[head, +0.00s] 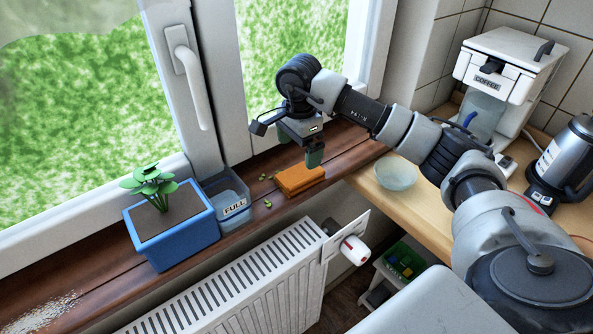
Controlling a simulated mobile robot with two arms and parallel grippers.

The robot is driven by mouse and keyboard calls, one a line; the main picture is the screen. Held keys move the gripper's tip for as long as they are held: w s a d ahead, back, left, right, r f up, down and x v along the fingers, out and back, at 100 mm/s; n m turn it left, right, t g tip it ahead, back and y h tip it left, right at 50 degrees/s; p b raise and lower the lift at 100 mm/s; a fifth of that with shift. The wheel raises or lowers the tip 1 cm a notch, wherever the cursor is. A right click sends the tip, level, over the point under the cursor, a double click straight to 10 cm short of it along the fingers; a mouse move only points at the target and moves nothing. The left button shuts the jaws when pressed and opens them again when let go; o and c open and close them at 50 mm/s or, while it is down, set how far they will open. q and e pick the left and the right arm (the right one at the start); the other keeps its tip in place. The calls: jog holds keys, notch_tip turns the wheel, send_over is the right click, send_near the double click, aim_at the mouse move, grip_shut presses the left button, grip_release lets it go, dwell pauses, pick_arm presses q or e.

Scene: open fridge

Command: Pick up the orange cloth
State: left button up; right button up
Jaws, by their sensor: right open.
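The orange cloth (300,180) lies folded in a small block on the brown wooden windowsill. I cannot tell whether a fingertip touches the cloth. My left gripper is not in view.
Left of the cloth are small green bits (267,190), a clear container marked FULL (233,208) and a blue planter (184,238) with a plant. A radiator (245,285) is below the sill. A glass bowl (395,173), coffee machine (508,62) and kettle (566,160) stand right.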

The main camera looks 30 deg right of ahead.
aim_at(300, 172)
jog(key=shift+s+f, duration=0.25)
jog(key=shift+f, duration=1.15)
jog(key=shift+w+f+p, duration=0.1)
jog(key=shift+f+p, duration=0.25)
jog(key=shift+p, duration=0.05)
notch_tip(300, 172, down, 4)
jog(key=shift+d+r+p, duration=0.1)
jog(key=shift+r+p, duration=0.1)
jog(key=shift+p, duration=0.5)
jog(key=shift+f, duration=0.5)
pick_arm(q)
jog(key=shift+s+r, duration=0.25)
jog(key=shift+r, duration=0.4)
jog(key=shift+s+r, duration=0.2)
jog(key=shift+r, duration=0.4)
pick_arm(e)
jog(key=shift+c, duration=1.1)
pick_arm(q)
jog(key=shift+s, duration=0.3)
pick_arm(e)
jog(key=c, duration=0.8)
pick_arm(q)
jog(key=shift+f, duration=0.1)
pick_arm(e)
jog(key=shift+r, duration=0.2)
